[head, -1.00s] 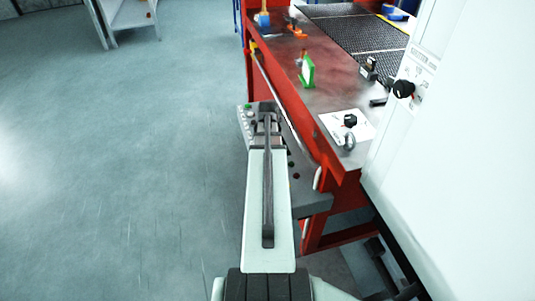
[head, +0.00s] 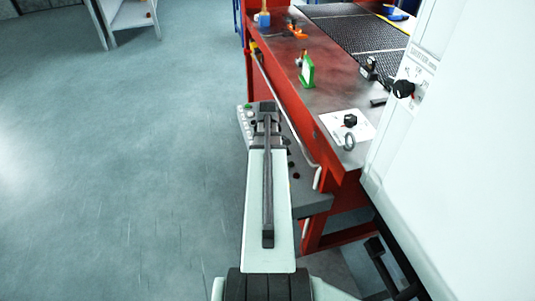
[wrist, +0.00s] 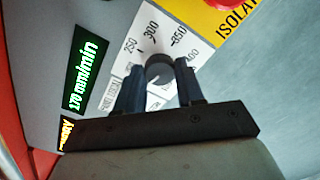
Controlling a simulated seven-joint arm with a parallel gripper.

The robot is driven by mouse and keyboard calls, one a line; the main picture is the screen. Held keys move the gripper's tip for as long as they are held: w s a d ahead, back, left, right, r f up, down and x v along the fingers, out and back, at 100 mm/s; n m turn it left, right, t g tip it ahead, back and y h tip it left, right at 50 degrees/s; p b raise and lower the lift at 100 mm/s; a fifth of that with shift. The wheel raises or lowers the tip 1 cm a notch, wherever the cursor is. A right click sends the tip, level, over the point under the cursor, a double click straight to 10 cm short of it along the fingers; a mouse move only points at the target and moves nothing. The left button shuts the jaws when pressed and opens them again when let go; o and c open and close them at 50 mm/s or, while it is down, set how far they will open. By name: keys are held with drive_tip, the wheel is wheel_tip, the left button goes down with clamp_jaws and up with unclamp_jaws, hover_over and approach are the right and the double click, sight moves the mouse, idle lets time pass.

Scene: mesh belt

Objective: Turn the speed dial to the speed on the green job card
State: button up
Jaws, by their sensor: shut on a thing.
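My gripper (wrist: 160,77) is shut on the dial, one finger on each side. The fingers hide part of the scale, and I cannot make out the dial's pointer. A black display (wrist: 86,68) shows green digits that look like 170 mm/min. The green job card (head: 307,71) stands upright on the red bench in the head view; its speed is too small to read.
A yellow isolator label (wrist: 232,18) with a red button lies near the dial. The grey control panel (head: 245,122) hangs beside the red bench (head: 335,100). A white cabinet (head: 450,130) stands at right. Open floor lies at left.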

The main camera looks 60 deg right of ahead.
drive_tip(key=shift+n, duration=1.2)
drive_tip(key=o, duration=1)
drive_tip(key=shift+o, duration=0.2)
drive_tip(key=shift+r, duration=0.1)
wheel_tip(320, 180, up, 14)
drive_tip(key=shift+f, duration=0.2)
